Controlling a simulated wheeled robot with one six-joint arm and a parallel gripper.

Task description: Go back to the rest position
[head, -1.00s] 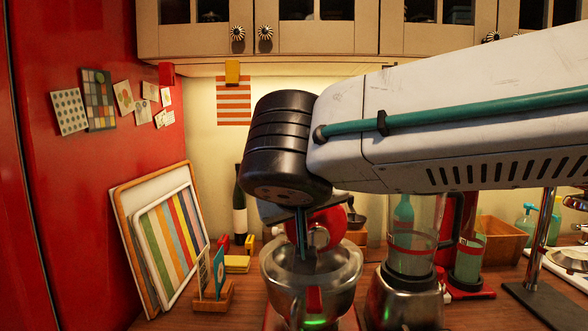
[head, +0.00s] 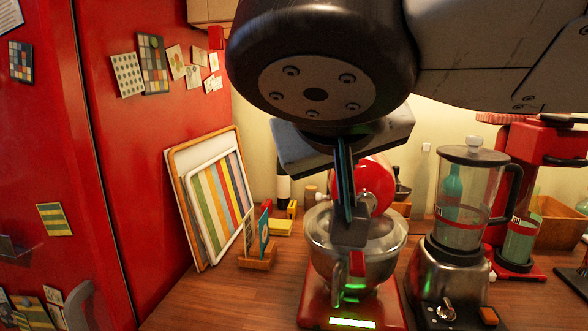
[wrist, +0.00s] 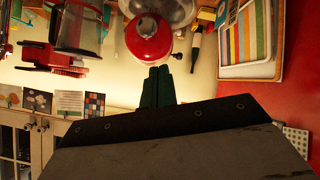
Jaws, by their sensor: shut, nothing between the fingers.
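My gripper (head: 346,208) points down in the head view, with narrow teal fingers close together. It appears in front of the stand mixer's steel bowl (head: 390,246); its height and distance from the bowl are hard to tell. The mixer's round red head (head: 376,185) is partly hidden behind the fingers. In the wrist view the scene is upside down; my gripper (wrist: 158,70) is shut and empty, with the red mixer head (wrist: 149,40) just beyond the tips.
A glass blender (head: 465,200) stands right of the mixer. A small card holder (head: 258,258) and framed striped boards (head: 215,200) are to the left. A red cabinet wall (head: 150,200) closes the left side. The wooden counter (head: 190,295) is clear at front left.

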